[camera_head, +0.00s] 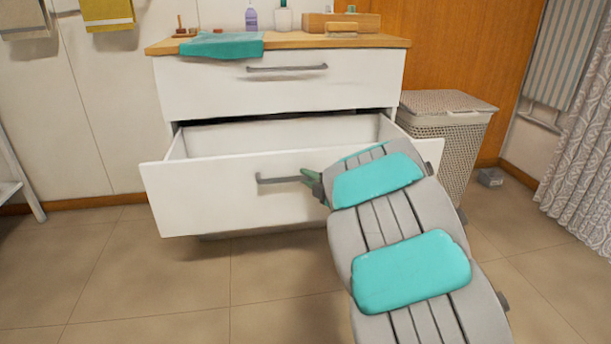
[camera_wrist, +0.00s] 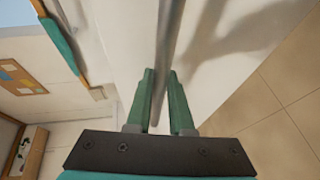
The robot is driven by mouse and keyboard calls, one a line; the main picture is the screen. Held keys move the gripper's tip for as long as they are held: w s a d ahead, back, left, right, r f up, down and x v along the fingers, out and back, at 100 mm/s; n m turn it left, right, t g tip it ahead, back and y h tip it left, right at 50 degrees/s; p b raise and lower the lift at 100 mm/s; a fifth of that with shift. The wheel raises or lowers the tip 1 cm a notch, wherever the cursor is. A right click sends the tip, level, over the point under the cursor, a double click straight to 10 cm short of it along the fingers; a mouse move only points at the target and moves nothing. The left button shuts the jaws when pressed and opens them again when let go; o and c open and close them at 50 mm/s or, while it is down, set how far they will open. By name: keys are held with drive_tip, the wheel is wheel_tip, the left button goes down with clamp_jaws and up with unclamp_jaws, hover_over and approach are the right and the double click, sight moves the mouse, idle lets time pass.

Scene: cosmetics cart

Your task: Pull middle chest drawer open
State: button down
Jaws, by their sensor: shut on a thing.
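The white chest (camera_head: 285,88) has a wooden top and a closed upper drawer with a grey bar handle (camera_head: 287,68). The drawer below it (camera_head: 215,205) is pulled out, and its empty-looking inside shows. My gripper (camera_head: 309,178) is at the right part of this drawer's grey bar handle (camera_head: 272,181). In the wrist view the green fingers (camera_wrist: 162,100) are on either side of the handle bar (camera_wrist: 166,50), shut on it. My arm hides the right end of the handle and part of the drawer front.
A teal cloth (camera_head: 225,46) hangs over the chest top's front edge. A purple bottle (camera_head: 251,18) and a wooden box (camera_head: 340,22) stand on top. A wicker hamper (camera_head: 446,125) stands right of the chest. The tiled floor (camera_head: 150,285) in front is clear.

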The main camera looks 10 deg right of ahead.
drive_tip(key=shift+s, duration=0.35)
drive_tip(key=c, duration=0.8)
unclamp_jaws()
drive_tip(key=v, duration=0.7)
drive_tip(key=shift+s+d+p, duration=0.15)
drive_tip(key=shift+s+p, duration=0.2)
